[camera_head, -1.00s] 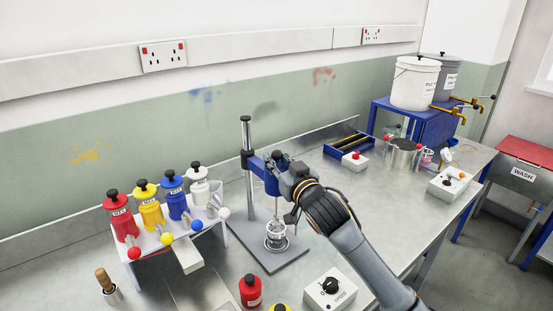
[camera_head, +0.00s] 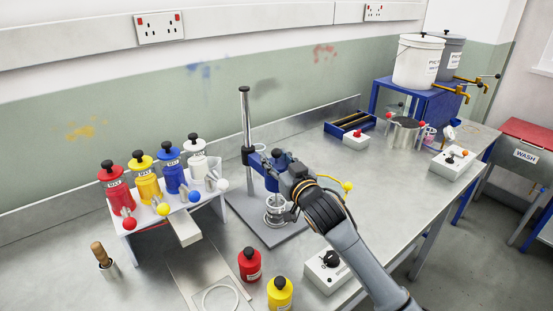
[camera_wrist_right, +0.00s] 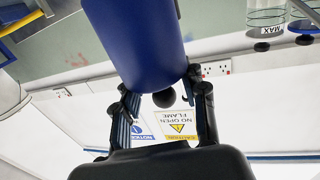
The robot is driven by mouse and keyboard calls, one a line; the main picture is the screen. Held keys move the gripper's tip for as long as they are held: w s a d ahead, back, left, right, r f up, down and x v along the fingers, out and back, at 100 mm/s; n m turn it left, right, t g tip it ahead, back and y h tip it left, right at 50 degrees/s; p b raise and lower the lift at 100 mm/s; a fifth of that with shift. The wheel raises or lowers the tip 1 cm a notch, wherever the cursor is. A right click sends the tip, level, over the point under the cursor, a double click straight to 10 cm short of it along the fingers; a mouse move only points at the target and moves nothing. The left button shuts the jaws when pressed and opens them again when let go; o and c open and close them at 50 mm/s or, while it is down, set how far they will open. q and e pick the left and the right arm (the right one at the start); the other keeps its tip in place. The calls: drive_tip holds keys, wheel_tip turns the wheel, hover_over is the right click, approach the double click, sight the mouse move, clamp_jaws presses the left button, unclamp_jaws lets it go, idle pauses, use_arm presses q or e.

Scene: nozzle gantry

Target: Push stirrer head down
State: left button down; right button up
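The blue stirrer head (camera_head: 257,161) sits on a steel column (camera_head: 245,115) above a grey base plate (camera_head: 262,229). A clear beaker (camera_head: 279,211) stands on the plate under the head; its top is partly covered by my right gripper. My right gripper (camera_head: 281,172) is at the head. My left gripper is not in view.
Several coloured bottles stand on a white rack (camera_head: 190,221) at left. A red bottle (camera_head: 250,266), a yellow bottle (camera_head: 280,294) and a control box with a black knob (camera_head: 327,272) are in front of the stand.

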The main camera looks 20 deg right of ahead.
drive_tip(key=shift+f, duration=0.25)
drive_tip(key=shift+s+f, duration=0.15)
drive_tip(key=shift+s, duration=0.4)
drive_tip(key=s+d, duration=0.1)
drive_tip(key=s, duration=1)
drive_tip(key=shift+d+r, duration=0.35)
drive_tip(key=shift+d, duration=0.05)
drive_tip(key=shift+w, duration=0.1)
